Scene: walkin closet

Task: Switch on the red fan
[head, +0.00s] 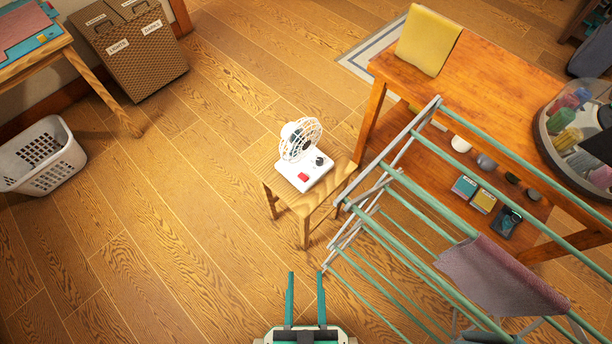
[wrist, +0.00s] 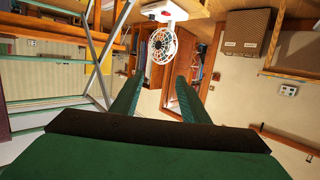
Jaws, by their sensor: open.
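A small fan (head: 300,140) with a white cage and white base stands on a low wooden stool in the head view. Its base has a red button (head: 303,177) at the front and a dark knob (head: 320,161) to the right. No fan with a red body is in view. My gripper (head: 306,275) is at the bottom of the head view, open and empty, apart from the fan and nearer to me. In the wrist view, which looks upside down, the fan (wrist: 163,42) appears beyond the two spread green fingers (wrist: 160,80). I cannot tell whether the fan is running.
The wooden stool (head: 332,190) bears the fan. A drying rack (head: 400,215) with a purple cloth (head: 500,277) stands close on the right, before a wooden table (head: 490,75). A white laundry basket (head: 45,158) and a wicker hamper (head: 140,62) are at left. The floor left of the stool is clear.

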